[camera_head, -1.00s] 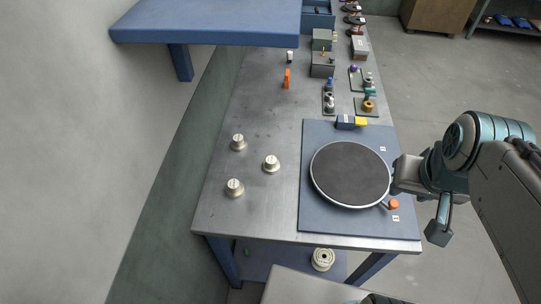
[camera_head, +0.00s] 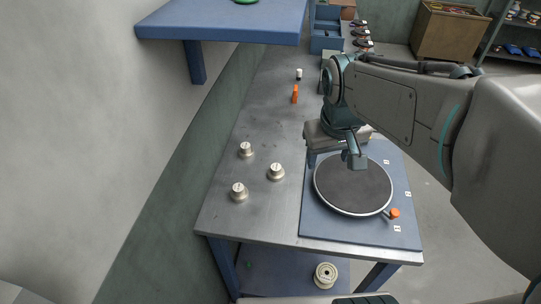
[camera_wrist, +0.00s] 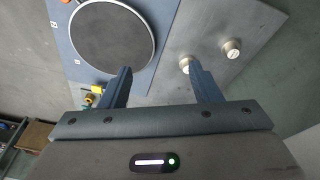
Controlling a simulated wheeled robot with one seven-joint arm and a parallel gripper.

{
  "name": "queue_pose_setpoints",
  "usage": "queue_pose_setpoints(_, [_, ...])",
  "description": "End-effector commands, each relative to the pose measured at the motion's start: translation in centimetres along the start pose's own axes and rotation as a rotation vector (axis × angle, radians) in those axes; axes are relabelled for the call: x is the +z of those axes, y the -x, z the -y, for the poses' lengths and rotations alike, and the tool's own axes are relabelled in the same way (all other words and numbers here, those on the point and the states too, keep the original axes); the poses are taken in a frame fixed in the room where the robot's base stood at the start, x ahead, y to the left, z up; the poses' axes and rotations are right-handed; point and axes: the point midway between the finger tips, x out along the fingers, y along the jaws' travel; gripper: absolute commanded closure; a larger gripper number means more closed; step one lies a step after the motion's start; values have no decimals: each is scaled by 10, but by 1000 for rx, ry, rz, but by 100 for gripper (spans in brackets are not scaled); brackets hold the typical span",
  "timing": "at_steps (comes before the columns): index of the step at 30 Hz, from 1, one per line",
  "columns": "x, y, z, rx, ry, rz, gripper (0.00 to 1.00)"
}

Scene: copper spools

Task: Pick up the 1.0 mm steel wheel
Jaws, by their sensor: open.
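Three small silvery steel wheels stand on the left half of the metal bench: a rear one (camera_head: 245,150), a right one (camera_head: 276,172) and a front one (camera_head: 239,191). Marks on their tops are too small to read, so I cannot tell which is 1.0 mm. My gripper (camera_head: 334,162) is open and empty above the round dark plate, right of the wheels. In the wrist view my gripper (camera_wrist: 160,72) has its fingers apart. Two wheels show there, one (camera_wrist: 184,64) beside the right finger and one (camera_wrist: 232,48) farther right. The third is not visible there.
The round dark plate (camera_head: 352,185) with an orange knob (camera_head: 394,213) lies on a blue-grey board (camera_head: 312,225). A blue shelf (camera_head: 225,22) overhangs the bench at back left. An orange item (camera_head: 295,94) stands farther back. The bench around the wheels is clear.

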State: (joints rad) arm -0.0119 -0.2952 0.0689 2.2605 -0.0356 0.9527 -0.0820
Motion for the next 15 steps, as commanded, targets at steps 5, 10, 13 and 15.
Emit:
queue_pose_setpoints(5, [-52, -40, 16, -15, 127, 75, 43])
queue_pose_setpoints(10, [-95, -72, 32, -37, 230, 125, 43])
queue_pose_setpoints(13, [-116, -91, 41, -53, 283, 147, 43])
queue_pose_setpoints(15, [-129, -104, 47, -64, 315, 163, 43])
